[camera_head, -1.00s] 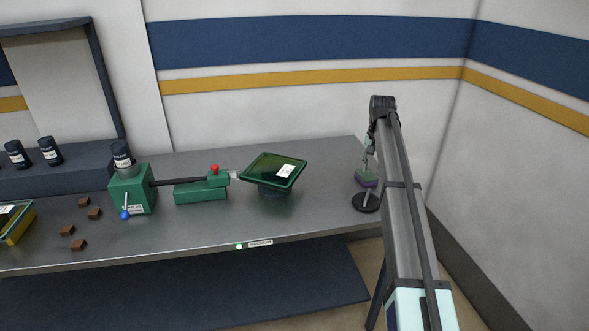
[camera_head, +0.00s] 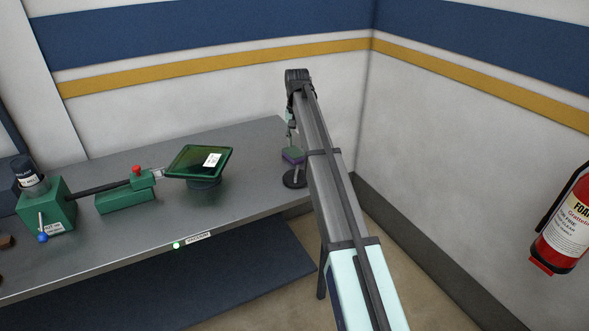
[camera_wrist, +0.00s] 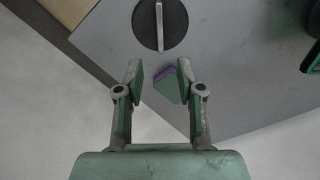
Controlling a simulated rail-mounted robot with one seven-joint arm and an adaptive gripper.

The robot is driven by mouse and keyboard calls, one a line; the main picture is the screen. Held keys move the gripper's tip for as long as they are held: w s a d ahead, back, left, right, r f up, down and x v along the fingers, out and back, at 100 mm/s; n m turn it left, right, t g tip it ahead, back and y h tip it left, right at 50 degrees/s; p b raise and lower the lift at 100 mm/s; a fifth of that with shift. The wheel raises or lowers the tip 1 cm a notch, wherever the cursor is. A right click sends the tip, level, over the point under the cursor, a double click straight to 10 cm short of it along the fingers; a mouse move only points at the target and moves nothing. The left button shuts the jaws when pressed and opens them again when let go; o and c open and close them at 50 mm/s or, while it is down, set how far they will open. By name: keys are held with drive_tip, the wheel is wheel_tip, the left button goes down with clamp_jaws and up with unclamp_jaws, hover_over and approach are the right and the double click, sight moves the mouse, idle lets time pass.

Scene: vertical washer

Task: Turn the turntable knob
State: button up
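The knob, a black disc with a raised grey bar (camera_wrist: 160,22), lies on the table at the top of the wrist view, bar nearly vertical there. In the head view the disc (camera_head: 294,179) is near the table's right end, partly beside my arm. My gripper (camera_wrist: 159,70) is open, its two fingers apart, and empty as far as I can see. The knob is beyond the fingertips in the wrist view, not between them. In the head view my gripper (camera_head: 291,133) hangs at the far end of my arm, small and hard to read.
A tilted green tray (camera_head: 199,161) on a dark round base stands left. A fire extinguisher (camera_head: 566,224) hangs right.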

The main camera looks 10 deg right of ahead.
sight(296, 171)
wheel_tip(296, 171, down, 13)
drive_tip(key=p, duration=0.3)
drive_tip(key=shift+f, duration=0.1)
clamp_jaws()
